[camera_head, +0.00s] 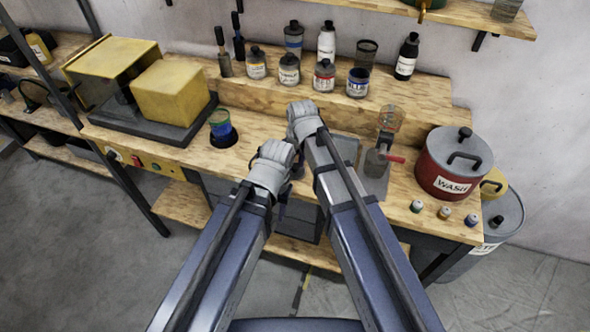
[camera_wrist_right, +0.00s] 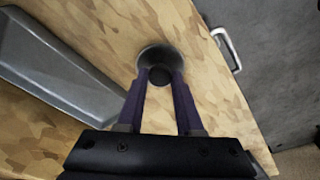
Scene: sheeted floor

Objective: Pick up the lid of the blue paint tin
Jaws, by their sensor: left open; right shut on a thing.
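The blue paint tin (camera_head: 358,83) stands on the raised wooden shelf at the back of the bench; its top looks open, with no knobbed lid on it. In the right wrist view a round dark lid (camera_wrist_right: 152,53) with a black knob is at the fingertips of my right gripper (camera_wrist_right: 160,76). The gripper is shut on the knob. The lid is over or on the wooden bench top; I cannot tell if it touches. In the head view my right gripper (camera_head: 303,121) hides the lid. My left gripper (camera_head: 274,168) is open, near the bench's front edge.
Several other lidded tins (camera_head: 289,69) and bottles (camera_head: 405,57) stand by the blue tin. A red WASH pot (camera_head: 446,171) and small jars (camera_head: 443,213) are at right. A grey tray (camera_wrist_right: 55,75) lies beside the lid.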

